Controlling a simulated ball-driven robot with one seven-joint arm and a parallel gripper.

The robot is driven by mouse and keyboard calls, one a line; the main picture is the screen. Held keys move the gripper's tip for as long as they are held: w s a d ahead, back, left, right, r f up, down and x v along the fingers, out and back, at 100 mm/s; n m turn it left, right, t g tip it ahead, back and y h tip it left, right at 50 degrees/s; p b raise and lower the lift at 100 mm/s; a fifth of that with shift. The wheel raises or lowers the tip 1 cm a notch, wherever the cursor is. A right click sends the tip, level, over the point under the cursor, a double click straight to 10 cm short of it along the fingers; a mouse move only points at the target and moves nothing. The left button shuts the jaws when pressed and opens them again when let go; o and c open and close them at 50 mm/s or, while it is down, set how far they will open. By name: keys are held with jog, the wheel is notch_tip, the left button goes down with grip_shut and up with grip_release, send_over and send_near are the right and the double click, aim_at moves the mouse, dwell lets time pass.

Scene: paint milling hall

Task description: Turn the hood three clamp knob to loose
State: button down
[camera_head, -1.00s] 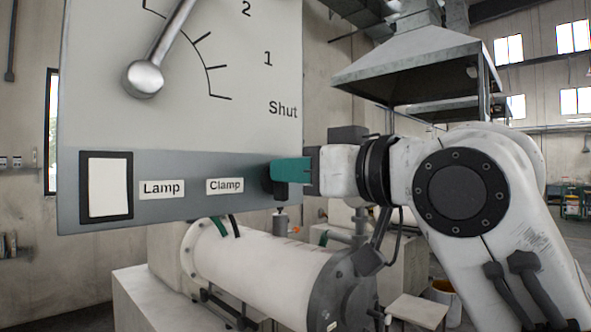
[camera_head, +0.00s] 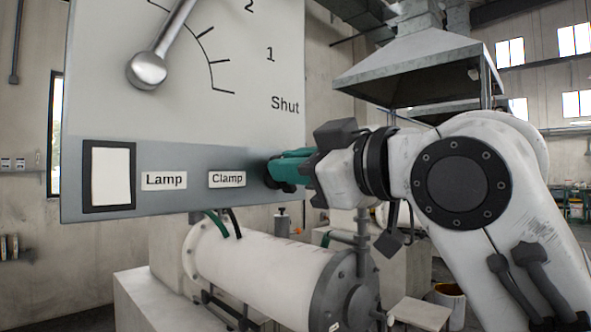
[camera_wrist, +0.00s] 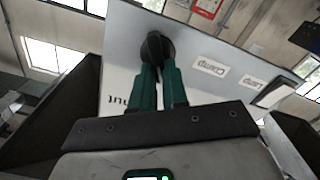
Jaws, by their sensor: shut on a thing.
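The clamp knob (camera_head: 272,174) is dark and sits on the grey lower band of the panel, right of the "Clamp" label (camera_head: 227,179). My gripper (camera_head: 284,169) has green fingers and meets the panel from the right, shut on the knob. In the wrist view the round black knob (camera_wrist: 156,48) shows between the tips of the green fingers (camera_wrist: 158,75). The fingers hide part of the knob in the head view. No loose or tight mark is readable beside it.
The panel (camera_head: 200,120) also carries a lamp switch (camera_head: 109,175) and a metal lever (camera_head: 150,68) on a scale ending at "Shut". A white mill cylinder (camera_head: 270,265) lies below. A metal hood (camera_head: 425,65) hangs behind my arm.

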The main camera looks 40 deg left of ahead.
jog(key=n, duration=0.4)
jog(key=f+n+b, duration=0.1)
jog(key=n, duration=0.3)
jog(key=n+b, duration=0.1)
jog(key=n, duration=0.2)
jog(key=shift+s+f+n, duration=0.2)
jog(key=shift+s+n, duration=0.1)
jog(key=shift+n, duration=0.1)
dwell(0.3)
jog(key=c, duration=1.1)
grip_release()
jog(key=shift+c, duration=0.2)
jog(key=d+b, duration=0.3)
jog(key=d, duration=0.7)
jog(key=shift+s+d, duration=0.4)
jog(key=shift+s, duration=0.05)
